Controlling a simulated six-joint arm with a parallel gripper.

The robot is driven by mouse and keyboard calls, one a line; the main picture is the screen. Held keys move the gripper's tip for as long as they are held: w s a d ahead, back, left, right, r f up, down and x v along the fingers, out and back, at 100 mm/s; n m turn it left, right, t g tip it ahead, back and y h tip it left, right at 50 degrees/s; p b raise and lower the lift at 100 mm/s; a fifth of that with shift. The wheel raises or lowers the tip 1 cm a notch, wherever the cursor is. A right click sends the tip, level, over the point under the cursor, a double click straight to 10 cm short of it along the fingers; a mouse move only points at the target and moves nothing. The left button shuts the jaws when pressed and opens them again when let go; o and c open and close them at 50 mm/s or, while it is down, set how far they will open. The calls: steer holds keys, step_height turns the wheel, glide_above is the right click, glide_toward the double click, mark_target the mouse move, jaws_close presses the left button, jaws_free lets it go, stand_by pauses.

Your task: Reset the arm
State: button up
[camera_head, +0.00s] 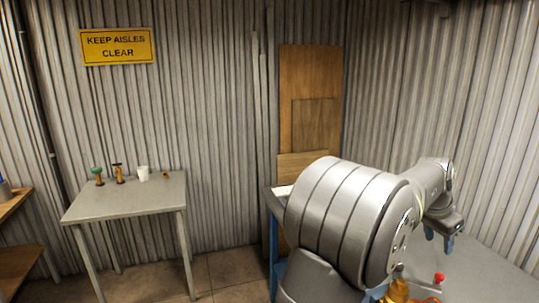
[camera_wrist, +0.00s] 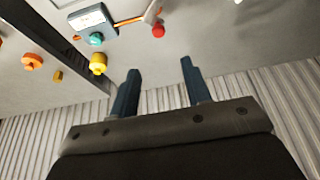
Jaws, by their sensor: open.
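My gripper (camera_head: 439,240) is at the right in the head view, above the grey workbench (camera_head: 490,270). In the wrist view my gripper (camera_wrist: 160,72) shows two dark blue fingers spread apart with nothing between them. It is open and empty. My large silver arm links hide much of the bench in the head view.
A red knob (camera_head: 438,278) and a yellow-orange part (camera_head: 398,290) are near the bench front. The wrist view shows a grey box (camera_wrist: 92,22) with a teal knob, and a yellow knob (camera_wrist: 98,63). A side table (camera_head: 130,198) holds small items, including a white cup (camera_head: 143,174).

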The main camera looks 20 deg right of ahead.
mark_target(440, 280)
steer(key=x, duration=1.4)
steer(key=shift+a, duration=0.15)
steer(key=shift+s+a+m, duration=0.45)
steer(key=shift+a+m, duration=0.05)
steer(key=shift+m, duration=0.2)
steer(key=shift+g, duration=0.3)
steer(key=o, duration=1.2)
steer(key=shift+r, duration=0.15)
steer(key=shift+o, duration=0.2)
steer(key=s+a+r+m+t, duration=0.1)
steer(key=a+r+m+t, duration=0.1)
steer(key=a+r+m, duration=0.55)
steer(key=s+a+r+m+t, duration=0.15)
steer(key=a+r+m, duration=0.25)
steer(key=r+m, duration=0.65)
steer(key=w+d+f+n, duration=0.1)
steer(key=d+f, duration=0.2)
steer(key=f, duration=0.4)
steer(key=shift+w+d+f+n+y, duration=0.3)
steer(key=shift+w+d+f, duration=0.05)
steer(key=shift+d, duration=0.05)
